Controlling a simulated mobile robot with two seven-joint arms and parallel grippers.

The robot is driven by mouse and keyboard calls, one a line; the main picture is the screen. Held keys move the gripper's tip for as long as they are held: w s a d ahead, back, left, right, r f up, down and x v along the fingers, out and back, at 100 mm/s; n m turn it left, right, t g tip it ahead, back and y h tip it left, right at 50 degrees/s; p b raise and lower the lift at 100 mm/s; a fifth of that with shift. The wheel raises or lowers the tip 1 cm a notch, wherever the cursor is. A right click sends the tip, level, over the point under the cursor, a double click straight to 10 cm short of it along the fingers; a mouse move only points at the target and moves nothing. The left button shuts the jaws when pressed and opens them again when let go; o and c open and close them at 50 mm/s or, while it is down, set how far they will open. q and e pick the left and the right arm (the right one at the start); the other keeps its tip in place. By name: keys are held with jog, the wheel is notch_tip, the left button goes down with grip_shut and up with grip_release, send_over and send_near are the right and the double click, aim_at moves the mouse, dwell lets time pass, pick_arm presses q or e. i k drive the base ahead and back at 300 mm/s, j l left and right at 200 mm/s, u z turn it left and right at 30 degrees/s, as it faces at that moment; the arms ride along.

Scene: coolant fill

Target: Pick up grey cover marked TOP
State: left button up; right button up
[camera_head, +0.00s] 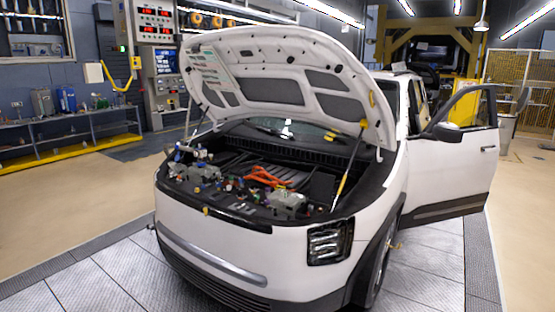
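A white car (240,240) stands with its hood (265,85) raised and its front bay open towards me. Grey box-shaped parts sit in the bay, one at the left (205,173) and one at the right front (288,200). Dark ribbed panels (290,172) lie behind them. I cannot read the word TOP on any part, so I cannot tell which one is the grey cover. Neither of my grippers shows in this view.
Orange cables (265,177) cross the bay's middle. Hood struts (348,165) rise at its sides. The front door (465,150) stands open at the right. A shelf with a yellow base (70,150) and a control cabinet (158,65) stand behind left. The floor ahead of the car is clear.

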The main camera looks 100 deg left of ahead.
aim_at(243, 209)
jog(key=u, duration=2.75)
jog(key=i+j+u, duration=0.5)
jog(key=i+j, duration=0.6)
jog(key=i, duration=0.05)
